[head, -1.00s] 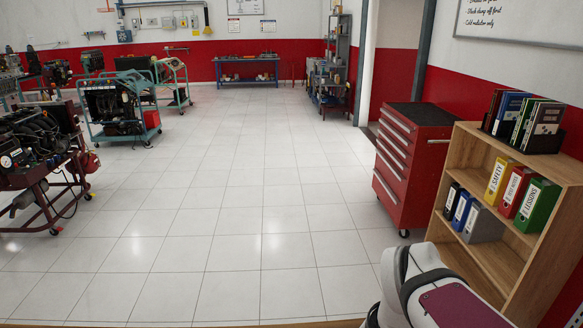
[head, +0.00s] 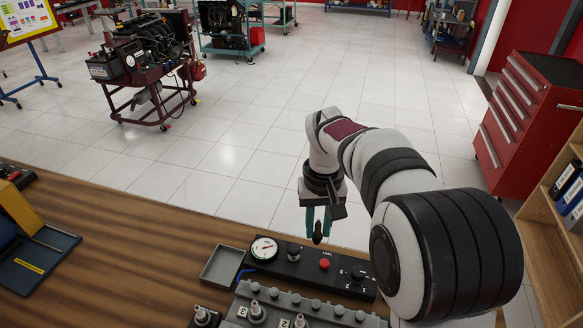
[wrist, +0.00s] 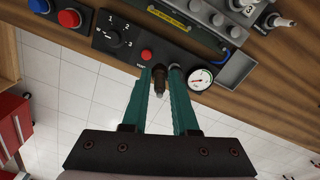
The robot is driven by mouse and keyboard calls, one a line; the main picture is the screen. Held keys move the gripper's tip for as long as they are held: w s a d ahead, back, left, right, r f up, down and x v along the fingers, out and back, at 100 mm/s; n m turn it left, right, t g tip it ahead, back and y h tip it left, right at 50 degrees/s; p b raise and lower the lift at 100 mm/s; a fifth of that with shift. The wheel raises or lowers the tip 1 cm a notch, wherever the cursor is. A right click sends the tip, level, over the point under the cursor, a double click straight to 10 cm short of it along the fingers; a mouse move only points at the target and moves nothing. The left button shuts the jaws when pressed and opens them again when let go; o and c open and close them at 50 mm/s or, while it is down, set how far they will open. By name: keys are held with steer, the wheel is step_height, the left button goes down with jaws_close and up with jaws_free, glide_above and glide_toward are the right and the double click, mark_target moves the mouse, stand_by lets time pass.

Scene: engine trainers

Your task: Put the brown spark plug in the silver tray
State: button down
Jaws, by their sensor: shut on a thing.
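The brown spark plug (head: 317,232) is dark and hangs between the teal fingertips of my gripper (head: 318,217), tip downward in the head view. In the wrist view the plug (wrist: 158,82) shows between the fingers of my gripper (wrist: 166,90), which is shut on it. It appears held above the far edge of the bench, near the control panel. The silver tray (head: 208,279) is a small shallow rectangular tray left of the panel in the head view. It also shows in the wrist view (wrist: 237,70), right of the gauge, and looks empty.
The black control panel (head: 335,268) carries a round gauge (head: 264,249), a knob, a red button (head: 324,264) and a dial. A grey engine block (head: 270,303) with several plugs stands in front. Bare wooden bench (head: 120,240) lies left of the tray.

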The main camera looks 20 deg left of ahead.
steer(key=s+a+f+n, duration=0.1)
steer(key=a+f, duration=0.3)
steer(key=a, duration=0.3)
steer(key=a+f+n, duration=0.2)
steer(key=a+f, duration=0.2)
steer(key=a, duration=0.4)
steer(key=s+a+f+n, duration=0.1)
steer(key=a+f+n, duration=0.1)
steer(key=a+f, duration=0.2)
steer(key=shift+s+a+f, duration=0.15)
steer(key=shift+s+a, duration=0.05)
steer(key=shift+a, duration=0.75)
steer(key=shift+s+a+f, duration=0.1)
steer(key=shift+s+a, duration=0.05)
steer(key=shift+a, duration=0.8)
step_height(320, 180, down, 3)
steer(key=shift+f, duration=0.45)
steer(key=shift+f, duration=0.15)
steer(key=c, duration=0.7)
jaws_free()
